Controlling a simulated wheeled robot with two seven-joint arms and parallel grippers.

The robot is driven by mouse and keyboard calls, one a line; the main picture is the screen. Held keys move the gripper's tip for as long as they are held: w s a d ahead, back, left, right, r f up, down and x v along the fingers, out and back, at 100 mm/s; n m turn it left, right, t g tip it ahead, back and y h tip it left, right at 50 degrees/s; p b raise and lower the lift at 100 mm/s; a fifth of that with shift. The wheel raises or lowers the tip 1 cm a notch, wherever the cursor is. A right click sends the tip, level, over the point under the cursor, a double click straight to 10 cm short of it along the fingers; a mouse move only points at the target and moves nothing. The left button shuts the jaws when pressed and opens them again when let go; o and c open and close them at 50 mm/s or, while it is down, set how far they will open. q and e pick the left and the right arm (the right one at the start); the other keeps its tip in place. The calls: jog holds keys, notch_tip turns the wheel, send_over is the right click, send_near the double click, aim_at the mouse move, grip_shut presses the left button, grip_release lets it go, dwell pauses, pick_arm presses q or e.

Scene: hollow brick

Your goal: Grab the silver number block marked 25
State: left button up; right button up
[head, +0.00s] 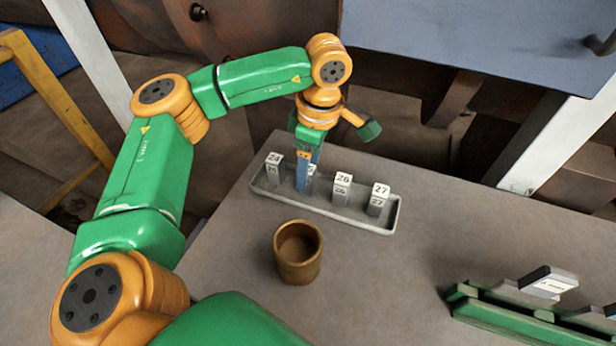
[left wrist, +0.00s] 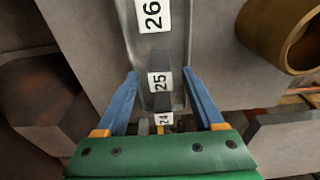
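The silver block marked 25 (left wrist: 158,82) stands in the grey tray (head: 345,217), between the blocks marked 24 (head: 274,166) and 26 (head: 342,186). In the head view, block 25 is mostly hidden behind my left gripper (head: 304,185), with only a bit of its white label showing. My left gripper (left wrist: 161,72) points down over the tray. In the left wrist view its two blue fingers are apart, one on each side of block 25, with gaps on both sides. My right gripper is in neither view.
Block 27 (head: 379,198) stands at the tray's right end. A brown cup (head: 298,252) stands in front of the tray. A green rack (head: 512,318) with a grey labelled piece (head: 548,283) is at the lower right. The table between cup and rack is clear.

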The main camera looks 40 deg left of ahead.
pick_arm(q)
grip_shut()
jog(key=shift+r, duration=0.1)
